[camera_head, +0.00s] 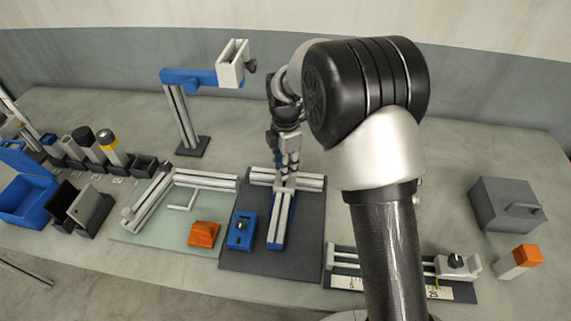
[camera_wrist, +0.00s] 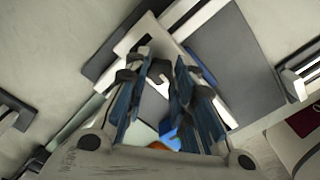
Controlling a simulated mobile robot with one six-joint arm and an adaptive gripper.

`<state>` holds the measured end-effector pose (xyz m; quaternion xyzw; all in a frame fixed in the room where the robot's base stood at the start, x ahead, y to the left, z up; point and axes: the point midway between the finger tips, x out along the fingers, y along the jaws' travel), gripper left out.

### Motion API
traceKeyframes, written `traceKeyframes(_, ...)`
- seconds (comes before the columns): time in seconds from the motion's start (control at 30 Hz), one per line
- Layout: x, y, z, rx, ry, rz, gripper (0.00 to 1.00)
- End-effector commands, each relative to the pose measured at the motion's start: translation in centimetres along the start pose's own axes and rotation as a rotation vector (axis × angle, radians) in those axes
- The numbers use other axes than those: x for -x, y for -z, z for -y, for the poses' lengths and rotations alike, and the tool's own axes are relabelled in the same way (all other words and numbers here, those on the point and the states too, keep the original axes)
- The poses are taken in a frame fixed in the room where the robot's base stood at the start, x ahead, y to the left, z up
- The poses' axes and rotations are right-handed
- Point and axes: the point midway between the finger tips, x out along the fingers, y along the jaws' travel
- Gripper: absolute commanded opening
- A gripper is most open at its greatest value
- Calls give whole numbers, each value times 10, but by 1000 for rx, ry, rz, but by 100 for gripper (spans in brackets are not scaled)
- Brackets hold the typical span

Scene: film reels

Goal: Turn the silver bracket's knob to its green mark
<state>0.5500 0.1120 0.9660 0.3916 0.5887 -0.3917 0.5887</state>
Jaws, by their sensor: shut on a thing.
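My gripper (camera_head: 287,176) points down over the dark board, where a silver crossbar (camera_head: 310,183) meets a blue-sided silver bar (camera_head: 276,226). In the wrist view, the fingers of my gripper (camera_wrist: 159,66) are close around a small part at this junction. It appears to be the silver bracket's knob, but the fingers mostly hide it. The bracket itself is hard to tell apart from the silver bars. I cannot make out a green mark or which way the knob points.
A blue block with a black knob (camera_head: 241,229) and an orange block (camera_head: 204,234) lie nearby. A blue-armed stand (camera_head: 186,120) rises behind left. A ruler rail (camera_head: 440,291) is front right, a grey case (camera_head: 507,205) far right. The back right table is clear.

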Motion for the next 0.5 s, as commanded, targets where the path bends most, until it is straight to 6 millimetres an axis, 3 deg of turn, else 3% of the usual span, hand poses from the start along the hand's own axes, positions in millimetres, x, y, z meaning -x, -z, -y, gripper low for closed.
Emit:
traceKeyframes(0.13,0,0,0,0,0,0,0)
traceKeyframes(0.5,1,0,0,-63,1,0,0)
